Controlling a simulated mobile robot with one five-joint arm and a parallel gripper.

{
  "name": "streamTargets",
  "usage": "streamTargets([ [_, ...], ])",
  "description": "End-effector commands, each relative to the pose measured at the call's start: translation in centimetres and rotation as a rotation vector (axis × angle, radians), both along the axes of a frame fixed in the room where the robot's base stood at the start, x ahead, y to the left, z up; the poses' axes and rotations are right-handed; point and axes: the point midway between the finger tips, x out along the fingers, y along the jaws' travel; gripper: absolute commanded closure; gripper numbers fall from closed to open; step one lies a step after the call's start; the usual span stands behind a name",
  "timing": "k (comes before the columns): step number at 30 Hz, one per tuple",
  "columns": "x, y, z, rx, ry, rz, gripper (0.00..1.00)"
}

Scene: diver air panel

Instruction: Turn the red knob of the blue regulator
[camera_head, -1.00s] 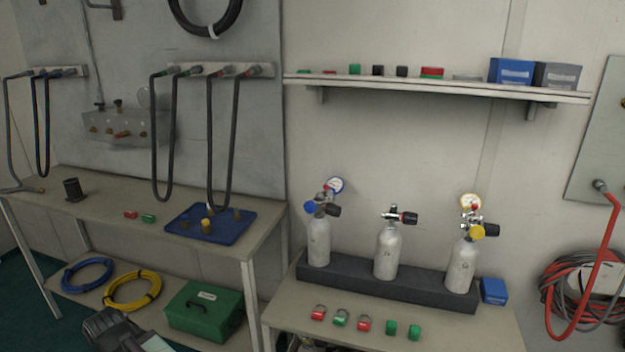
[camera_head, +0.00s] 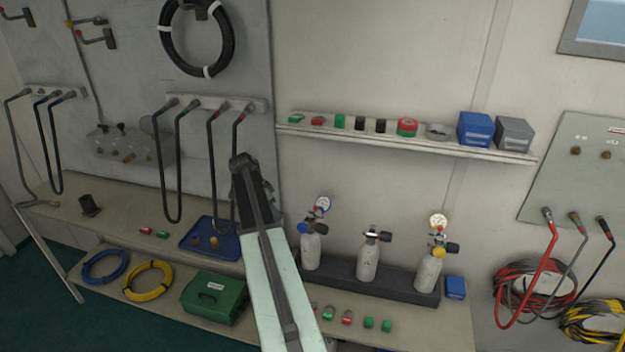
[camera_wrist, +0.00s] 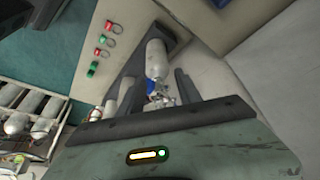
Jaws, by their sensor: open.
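The blue regulator (camera_head: 319,208), with a blue-rimmed gauge and a blue cap, sits on top of the left white cylinder (camera_head: 312,248). Its red knob is too small to make out clearly. In the wrist view the blue and silver regulator (camera_wrist: 153,86) shows between the two dark fingers of my gripper (camera_wrist: 159,77), with the cylinder (camera_wrist: 156,58) beyond it. My gripper is open and holds nothing. I see no contact with the regulator, and the exact gap cannot be told.
Two other cylinders, one with a yellow regulator (camera_head: 438,238), stand to the right in the dark rack (camera_head: 398,288). Red and green small items (camera_head: 347,317) lie in front. A shelf (camera_head: 400,141) runs above. A hose (camera_head: 212,185) hangs near my arm.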

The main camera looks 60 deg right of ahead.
Motion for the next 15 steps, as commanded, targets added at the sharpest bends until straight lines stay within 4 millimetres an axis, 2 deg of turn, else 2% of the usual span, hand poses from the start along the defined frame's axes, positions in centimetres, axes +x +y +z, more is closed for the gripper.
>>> streamTargets([
  [1,-0.5,-1.6,1.7,-0.013,-0.006,-0.046,0.59],
  [3,-1.1,-2.7,2.0,-0.026,-0.012,-0.088,0.59],
  [11,-1.8,-3.8,1.7,-0.031,-0.015,-0.107,0.59],
  [15,-3.0,-6.2,1.7,-0.031,-0.015,-0.107,0.59],
])
